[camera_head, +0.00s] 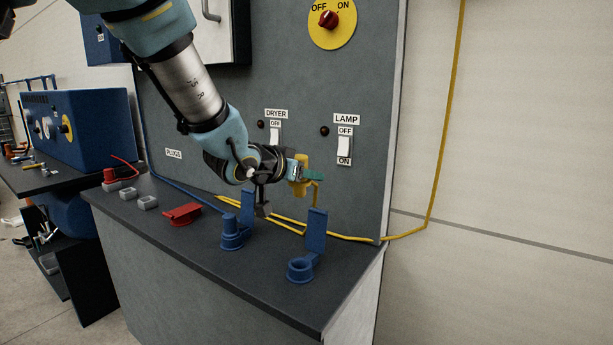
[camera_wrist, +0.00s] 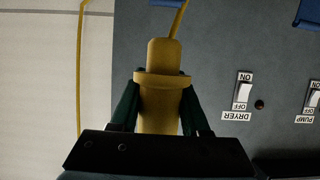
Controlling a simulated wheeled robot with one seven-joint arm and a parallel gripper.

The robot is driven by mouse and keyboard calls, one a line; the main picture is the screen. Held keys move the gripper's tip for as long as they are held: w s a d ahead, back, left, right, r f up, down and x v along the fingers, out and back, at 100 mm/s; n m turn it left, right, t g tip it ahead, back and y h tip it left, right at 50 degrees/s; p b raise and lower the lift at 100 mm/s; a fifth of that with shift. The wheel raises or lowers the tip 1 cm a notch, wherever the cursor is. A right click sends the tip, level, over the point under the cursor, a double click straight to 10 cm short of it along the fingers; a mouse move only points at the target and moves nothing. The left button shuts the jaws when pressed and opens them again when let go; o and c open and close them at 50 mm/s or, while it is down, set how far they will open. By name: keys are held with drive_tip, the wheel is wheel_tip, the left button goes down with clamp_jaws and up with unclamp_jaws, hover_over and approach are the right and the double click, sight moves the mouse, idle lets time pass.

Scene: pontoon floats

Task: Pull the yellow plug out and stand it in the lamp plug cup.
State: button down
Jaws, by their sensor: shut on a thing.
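The yellow plug (camera_head: 301,168) is between the green fingers of my gripper (camera_head: 304,175), in front of the grey panel below the DRYER and LAMP switches. Its yellow cable (camera_head: 316,195) hangs down to the counter. The wrist view shows the plug (camera_wrist: 160,95) gripped between both fingers (camera_wrist: 160,110), its cable leaving at the picture's top. I see no socket around the plug, but cannot tell its exact distance from the panel. A blue cup with an upright back plate (camera_head: 300,270) stands at the counter's right front and looks empty. No lamp marking is readable on it.
Another blue cup (camera_head: 232,243) with a back plate stands left of it, with something blue in it. A red piece (camera_head: 182,214) and small grey blocks (camera_head: 147,202) lie farther left. Yellow cable (camera_head: 345,237) runs along the counter's back.

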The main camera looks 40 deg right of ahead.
drive_tip(key=shift+r+p, duration=1.2)
drive_tip(key=shift+r, duration=0.5)
idle(0.9)
